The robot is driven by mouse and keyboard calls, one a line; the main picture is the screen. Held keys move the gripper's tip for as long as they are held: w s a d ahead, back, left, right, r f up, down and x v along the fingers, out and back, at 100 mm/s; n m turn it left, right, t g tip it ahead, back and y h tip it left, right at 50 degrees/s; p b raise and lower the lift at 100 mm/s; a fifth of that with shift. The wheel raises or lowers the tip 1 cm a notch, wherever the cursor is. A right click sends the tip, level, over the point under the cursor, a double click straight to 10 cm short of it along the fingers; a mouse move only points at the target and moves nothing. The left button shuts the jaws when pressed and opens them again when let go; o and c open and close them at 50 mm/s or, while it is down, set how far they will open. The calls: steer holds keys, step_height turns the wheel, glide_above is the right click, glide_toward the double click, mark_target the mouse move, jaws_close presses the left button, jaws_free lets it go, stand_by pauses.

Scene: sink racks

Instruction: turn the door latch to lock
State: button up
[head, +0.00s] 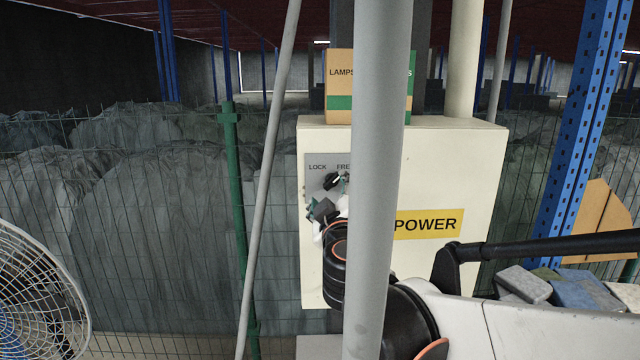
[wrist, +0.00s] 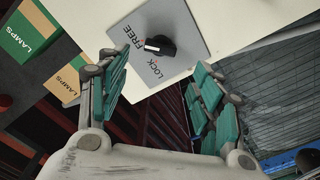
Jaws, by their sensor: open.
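The door latch is a black knob with a white mark (wrist: 160,46) on a grey plate (wrist: 188,22) labelled FREE and LOCK. The knob also shows in the head view (head: 332,181), left of a grey pole. My gripper (wrist: 158,64) is open, its teal-padded fingers wide apart. The knob appears ahead, between the two fingertips, with no contact visible.
The plate is on a cream POWER cabinet (head: 455,260) with a LAMPS box (head: 340,88) on top. A thick grey pole (head: 378,150) stands in front. A wire fence with a green post (head: 236,200) is left, and a fan (head: 35,290) at lower left. A blue upright (head: 575,130) is right.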

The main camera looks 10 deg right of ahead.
mark_target(331, 182)
steer(key=w, duration=0.2)
steer(key=w+d, duration=0.1)
steer(key=w, duration=0.4)
steer(key=shift+w+d, duration=0.3)
steer(key=shift+w, duration=0.05)
steer(key=c, duration=1.1)
